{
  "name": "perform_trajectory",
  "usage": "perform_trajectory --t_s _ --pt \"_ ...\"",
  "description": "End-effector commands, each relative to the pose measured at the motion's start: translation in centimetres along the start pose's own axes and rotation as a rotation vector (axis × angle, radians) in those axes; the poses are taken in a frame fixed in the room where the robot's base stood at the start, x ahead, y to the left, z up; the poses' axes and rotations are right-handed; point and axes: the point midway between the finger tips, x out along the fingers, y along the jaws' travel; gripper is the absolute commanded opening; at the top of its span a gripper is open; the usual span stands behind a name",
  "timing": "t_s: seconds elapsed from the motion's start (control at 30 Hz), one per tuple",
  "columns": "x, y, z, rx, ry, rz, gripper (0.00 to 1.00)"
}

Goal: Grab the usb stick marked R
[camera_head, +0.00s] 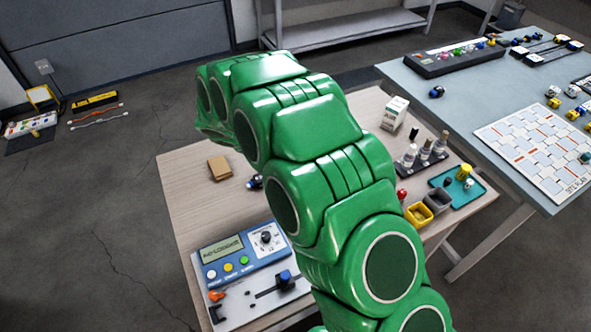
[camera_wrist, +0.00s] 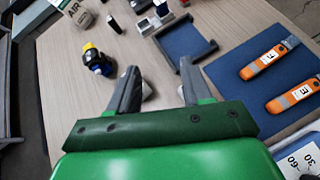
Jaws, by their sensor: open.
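Two orange sticks with white labels lie on a dark blue mat (camera_wrist: 238,80) at the right of the wrist view. The upper stick (camera_wrist: 251,72) carries a small letter that looks like F. The lower stick (camera_wrist: 279,103) carries one that looks like E. I cannot make out a clear R on either. My gripper (camera_wrist: 158,71) is open and empty above the wooden table, left of the mat and apart from both sticks. A small white item shows partly between the fingers. In the head view my green arm covers much of the table, and neither the sticks nor the fingers show.
A blue open frame (camera_wrist: 187,48) lies beyond the fingers. A yellow-and-blue part (camera_wrist: 97,62) stands left of them. In the head view, a data logger (camera_head: 232,268) sits at the wooden table's front, and small yellow and grey bins (camera_head: 419,214) stand at right.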

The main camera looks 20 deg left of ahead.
Motion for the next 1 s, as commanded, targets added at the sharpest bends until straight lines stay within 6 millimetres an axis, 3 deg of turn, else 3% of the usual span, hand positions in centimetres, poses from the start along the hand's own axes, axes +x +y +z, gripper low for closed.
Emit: perform_trajectory --t_s 0.3,0.5,0.77,1.0 --pt "-2.8 2.3 -8.2 -0.173 -0.094 0.165 0.49" --pt "-4.3 3.0 -12.2 -0.251 -0.144 0.249 0.49" --pt "-4.7 3.3 -13.9 -0.289 -0.169 0.286 0.49" --pt "-2.8 3.9 -13.6 -0.287 -0.168 0.287 0.49"
